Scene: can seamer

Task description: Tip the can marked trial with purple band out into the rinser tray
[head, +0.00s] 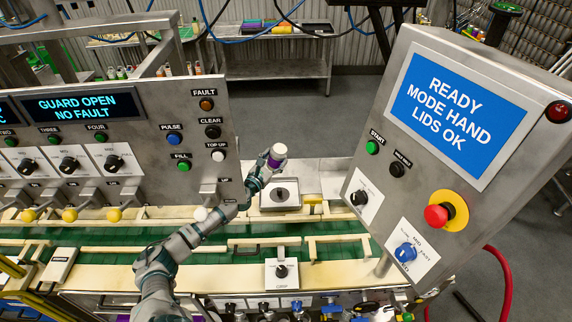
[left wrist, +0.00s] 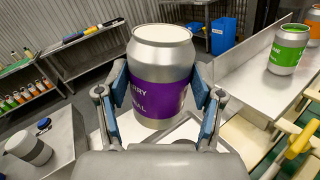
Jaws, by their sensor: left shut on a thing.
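A silver can with a purple band (left wrist: 160,75) stands between the blue pads of my left gripper (left wrist: 160,105) in the left wrist view. The pads press on both sides of it. Its pale top faces up, and the band's lettering is partly hidden. In the head view the can (head: 277,157) is held at the end of my left arm, with my left gripper (head: 265,166) shut on it. A square metal tray (head: 267,206) with a dark centre lies just below and right of the gripper; it looks like the rinser tray. My right gripper is not in view.
A control panel (head: 455,110) reading READY MODE HAND stands close on the right. Another panel (head: 130,125) with knobs and buttons stands on the left. A green conveyor (head: 110,235) runs in front. A green-banded can (left wrist: 287,50) stands on a ledge at right in the wrist view.

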